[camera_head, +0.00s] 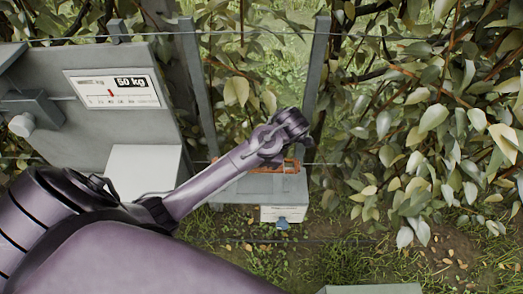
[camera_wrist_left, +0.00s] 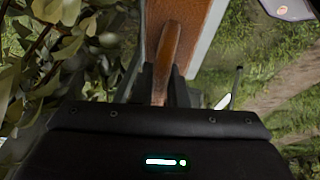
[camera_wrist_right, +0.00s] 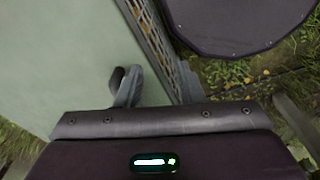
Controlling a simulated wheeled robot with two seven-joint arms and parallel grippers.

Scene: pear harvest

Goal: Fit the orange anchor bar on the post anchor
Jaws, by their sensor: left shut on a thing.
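The orange anchor bar (camera_head: 291,164) shows in the head view as a thin orange piece at the grey block (camera_head: 262,187), beyond my left wrist. The block, which looks like the post anchor, sits low between two grey posts. In the left wrist view my left gripper (camera_wrist_left: 163,75) is shut on the narrow part of the bar (camera_wrist_left: 168,50), with a wider orange-brown part (camera_wrist_left: 203,25) behind it. Whether the bar touches or is seated on the anchor cannot be told, as my wrist covers part of it. My right gripper (camera_wrist_right: 157,88) shows only in the right wrist view, open and empty.
A grey scale panel marked 50 kg (camera_head: 112,88) stands at the left. Leafy branches (camera_head: 430,120) crowd the right, with wires across. A white box with a blue knob (camera_head: 282,214) hangs below the block. A perforated grey edge (camera_wrist_right: 150,38) lies near my right gripper.

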